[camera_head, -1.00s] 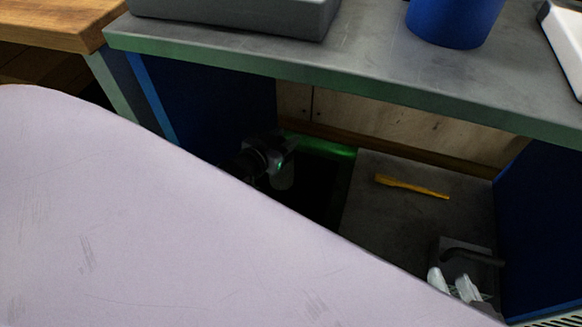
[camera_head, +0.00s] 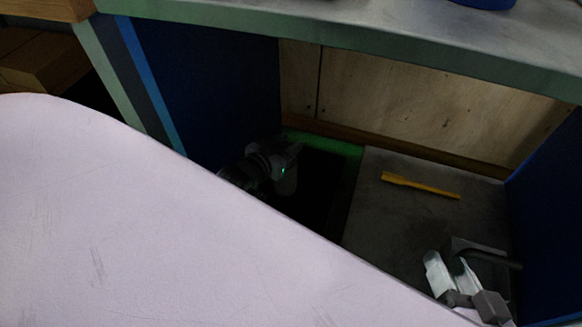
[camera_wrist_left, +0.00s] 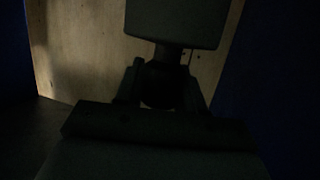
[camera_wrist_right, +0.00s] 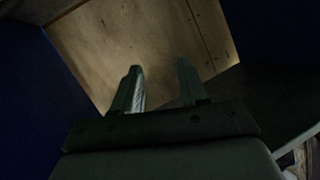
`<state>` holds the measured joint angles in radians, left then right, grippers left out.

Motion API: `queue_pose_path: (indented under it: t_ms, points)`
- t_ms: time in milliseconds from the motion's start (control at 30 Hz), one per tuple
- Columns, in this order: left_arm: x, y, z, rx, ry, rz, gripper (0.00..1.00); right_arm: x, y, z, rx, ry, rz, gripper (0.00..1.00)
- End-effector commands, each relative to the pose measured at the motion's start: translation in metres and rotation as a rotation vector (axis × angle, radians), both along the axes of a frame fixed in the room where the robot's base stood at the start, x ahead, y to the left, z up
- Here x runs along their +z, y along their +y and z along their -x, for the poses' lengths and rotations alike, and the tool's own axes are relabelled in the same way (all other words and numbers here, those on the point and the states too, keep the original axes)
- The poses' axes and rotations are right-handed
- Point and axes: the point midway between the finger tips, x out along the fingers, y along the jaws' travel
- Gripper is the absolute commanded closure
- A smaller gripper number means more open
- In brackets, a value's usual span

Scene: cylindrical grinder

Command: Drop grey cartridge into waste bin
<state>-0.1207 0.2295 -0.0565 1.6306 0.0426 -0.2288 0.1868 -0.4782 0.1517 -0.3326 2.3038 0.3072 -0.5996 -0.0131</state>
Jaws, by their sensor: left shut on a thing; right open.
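The grey cartridge (camera_wrist_left: 178,22) shows in the left wrist view as a dark grey block with a narrower black neck. My left gripper (camera_wrist_left: 163,80) is shut on that neck. In the head view my dark left arm reaches over the waste bin, a dark opening with a green rim (camera_head: 352,158); I cannot clearly tell the cartridge from the arm there. My right gripper (camera_wrist_right: 158,75) is open and empty, facing the wooden panel. Its pale fingers appear at the lower right of the head view (camera_head: 446,262).
A yellow tool (camera_head: 420,186) lies on the grey surface (camera_head: 385,215) beside the bin. A grey worktop (camera_head: 400,50) overhangs the recess. Blue walls (camera_head: 215,85) stand at both sides, and a wooden panel (camera_head: 420,105) closes the back. A large pale surface fills the lower left.

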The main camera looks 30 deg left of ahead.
Motion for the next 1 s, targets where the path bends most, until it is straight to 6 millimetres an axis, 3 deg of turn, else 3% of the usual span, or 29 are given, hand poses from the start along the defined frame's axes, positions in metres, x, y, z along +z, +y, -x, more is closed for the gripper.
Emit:
queue_pose_path:
  t_ms: [33,100,467,667,1000]
  points:
    - [0.002,0.0,-0.001,0.0,-0.005,0.0,0.52,0.0,0.0,0.0,0.0,0.0,0.0,0.57]
    - [0.002,0.0,-0.001,0.0,-0.004,0.0,0.32,0.0,0.0,0.0,0.0,0.0,0.0,0.57]
    - [0.0,0.0,0.004,0.0,0.004,0.0,0.32,0.003,0.0,0.0,0.001,0.0,0.0,0.57]
    - [0.01,0.001,0.026,0.0,0.003,0.0,0.32,0.009,0.002,0.001,0.008,0.026,-0.009,0.57]
    - [0.022,0.002,0.064,0.0,0.0,0.0,0.32,0.007,-0.012,0.002,-0.031,0.029,0.078,0.57]
